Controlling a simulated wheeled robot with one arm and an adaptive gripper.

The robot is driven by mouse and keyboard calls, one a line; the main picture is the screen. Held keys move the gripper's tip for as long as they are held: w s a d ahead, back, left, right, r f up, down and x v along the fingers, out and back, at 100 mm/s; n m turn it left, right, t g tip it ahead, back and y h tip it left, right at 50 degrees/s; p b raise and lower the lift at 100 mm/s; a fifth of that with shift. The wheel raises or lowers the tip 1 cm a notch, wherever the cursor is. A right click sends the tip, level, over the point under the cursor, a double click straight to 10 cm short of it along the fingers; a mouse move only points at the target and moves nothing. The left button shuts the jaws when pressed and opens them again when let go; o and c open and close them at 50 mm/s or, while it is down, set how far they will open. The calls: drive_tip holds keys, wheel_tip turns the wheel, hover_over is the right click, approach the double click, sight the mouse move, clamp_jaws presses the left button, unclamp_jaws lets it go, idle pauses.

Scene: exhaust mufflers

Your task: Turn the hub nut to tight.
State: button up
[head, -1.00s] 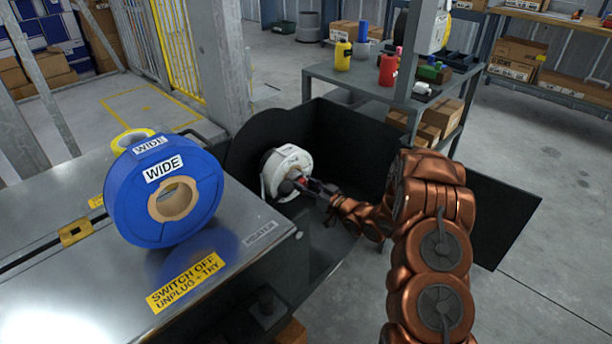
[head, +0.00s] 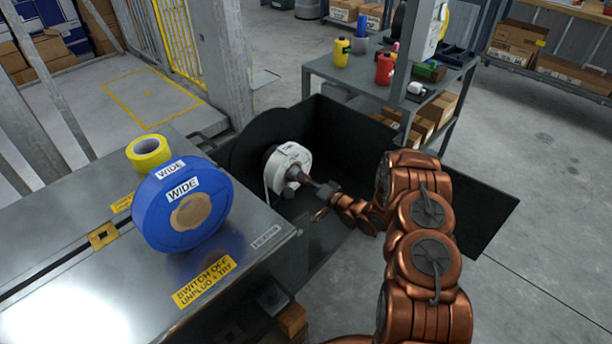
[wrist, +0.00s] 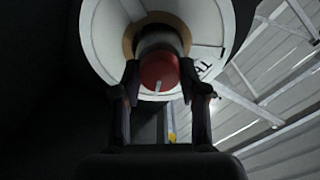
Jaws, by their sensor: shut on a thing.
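The hub nut (wrist: 159,72) is a red round knob with a pale line on its face, on the hub at the centre of a white reel (wrist: 105,45). In the wrist view the pale line points down, tilted slightly. My gripper (wrist: 160,90) has a dark finger on each side of the nut and is shut on it. In the head view the white reel (head: 291,160) stands against a dark round plate (head: 262,130).
A metal bench (head: 70,270) at left carries a blue WIDE roll (head: 160,225) and a yellow tape roll (head: 148,149). A dark panelled enclosure (head: 460,205) surrounds the reel's right side. Behind it is a grey cart (head: 330,72) with bottles. Floor at right is clear.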

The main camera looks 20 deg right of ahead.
drive_tip(key=shift+m+p, duration=0.7)
drive_tip(key=shift+m, duration=1.2)
drive_tip(key=o, duration=1.1)
drive_tip(key=shift+o, duration=0.2)
drive_tip(key=shift+s+d, duration=0.1)
drive_tip(key=v, duration=1.1)
drive_tip(key=shift+s+d, duration=0.15)
drive_tip(key=shift+s, duration=0.25)
